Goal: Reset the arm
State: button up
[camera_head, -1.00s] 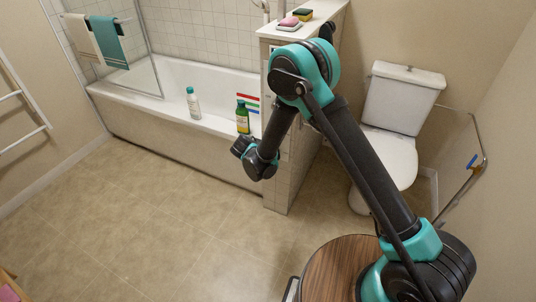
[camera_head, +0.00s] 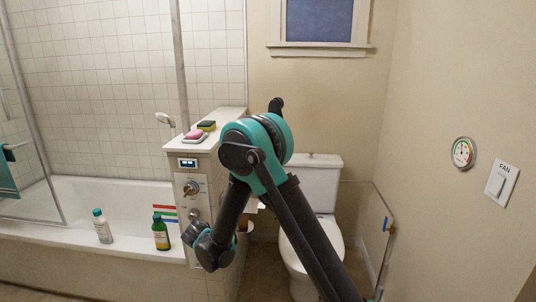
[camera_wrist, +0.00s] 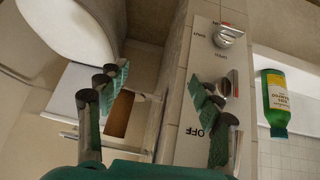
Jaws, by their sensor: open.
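My arm rises from the lower right in the head view, bends at a high elbow and hangs down to its wrist end (camera_head: 208,248) in front of the tiled end wall of the tub. In the wrist view my gripper (camera_wrist: 160,92) has its fingers spread wide apart, with nothing between them. Behind the gap lie the tiled wall's edge and the control panel (camera_wrist: 190,140). The fingertips are not clear in the head view.
A green bottle (camera_head: 160,233) and a white bottle (camera_head: 102,227) stand on the tub rim (camera_head: 130,245) to the left. Pink soap (camera_head: 194,135) and a sponge (camera_head: 206,126) top the partition (camera_head: 215,143). A toilet (camera_head: 315,185) stands behind my arm.

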jog(key=s+d+r+g, duration=0.1)
jog(key=s+d+r, duration=0.3)
jog(key=d, duration=0.9)
jog(key=s+d+r+g, duration=0.15)
jog(key=d+r, duration=0.45)
jog(key=d, duration=0.7)
jog(key=s+d+y, duration=0.1)
jog(key=s+d, duration=1.2)
jog(key=s, duration=0.5)
jog(key=shift+d+n+g, duration=0.4)
jog(key=shift+g, duration=0.05)
jog(key=shift+c, duration=0.4)
